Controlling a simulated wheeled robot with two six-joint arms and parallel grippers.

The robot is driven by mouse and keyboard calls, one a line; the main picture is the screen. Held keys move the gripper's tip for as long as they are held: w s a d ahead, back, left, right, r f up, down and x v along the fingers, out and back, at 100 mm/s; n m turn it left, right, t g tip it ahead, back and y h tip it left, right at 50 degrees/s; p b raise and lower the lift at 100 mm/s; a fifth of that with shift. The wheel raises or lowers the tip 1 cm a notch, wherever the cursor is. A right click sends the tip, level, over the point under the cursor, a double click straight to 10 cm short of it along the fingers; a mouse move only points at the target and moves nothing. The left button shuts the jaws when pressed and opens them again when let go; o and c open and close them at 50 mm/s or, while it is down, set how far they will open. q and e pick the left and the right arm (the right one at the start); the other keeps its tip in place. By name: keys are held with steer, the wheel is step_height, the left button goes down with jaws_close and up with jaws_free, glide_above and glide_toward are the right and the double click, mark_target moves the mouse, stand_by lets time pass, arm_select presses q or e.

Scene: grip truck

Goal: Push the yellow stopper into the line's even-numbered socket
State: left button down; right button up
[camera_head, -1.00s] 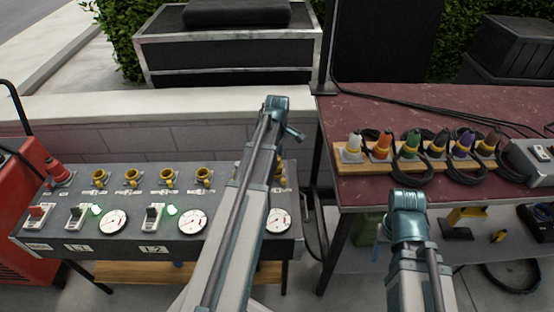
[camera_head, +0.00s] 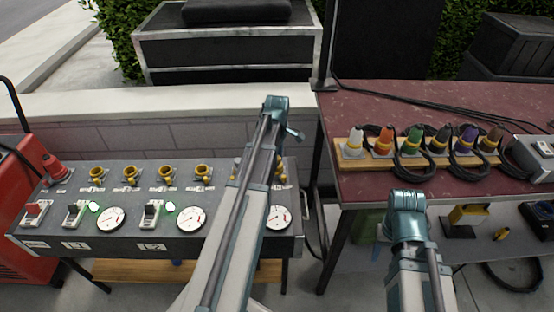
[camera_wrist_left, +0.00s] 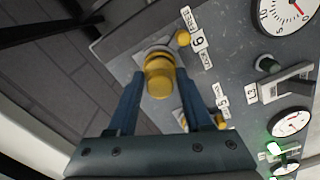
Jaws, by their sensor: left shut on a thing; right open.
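In the left wrist view the yellow stopper (camera_wrist_left: 160,75) sits between the blue fingers of my left gripper (camera_wrist_left: 160,88), which is shut on it. It is over the grey panel, in front of a socket beside a label that looks like a 6 or 9. I cannot tell whether it is seated. In the head view the grey panel (camera_head: 215,238) carries a line of yellow sockets (camera_head: 166,172); my left arm hides its right part and my left gripper.
The dark red table (camera_head: 440,105) at the right holds a wooden rack (camera_head: 346,165) of coloured plugs with black cables. A red machine (camera_head: 22,235) stands left of the panel. A low wall (camera_head: 100,105) runs behind. Switches and gauges (camera_head: 190,218) cover the panel's front.

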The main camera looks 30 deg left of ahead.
arm_select(q)
steer(key=shift+f+b, duration=0.35)
steer(key=shift+f, duration=0.1)
arm_select(e)
steer(key=shift+f, duration=0.4)
arm_select(q)
jaws_free()
steer(key=shift+r, duration=0.15)
arm_select(e)
steer(key=shift+r, duration=0.1)
arm_select(q)
steer(key=shift+r+p, duration=2.45)
steer(key=shift+p, duration=0.1)
arm_select(e)
steer(key=shift+r, duration=2.5)
arm_select(q)
steer(key=shift+s+f, duration=0.1)
arm_select(e)
steer(key=shift+s+f, duration=0.1)
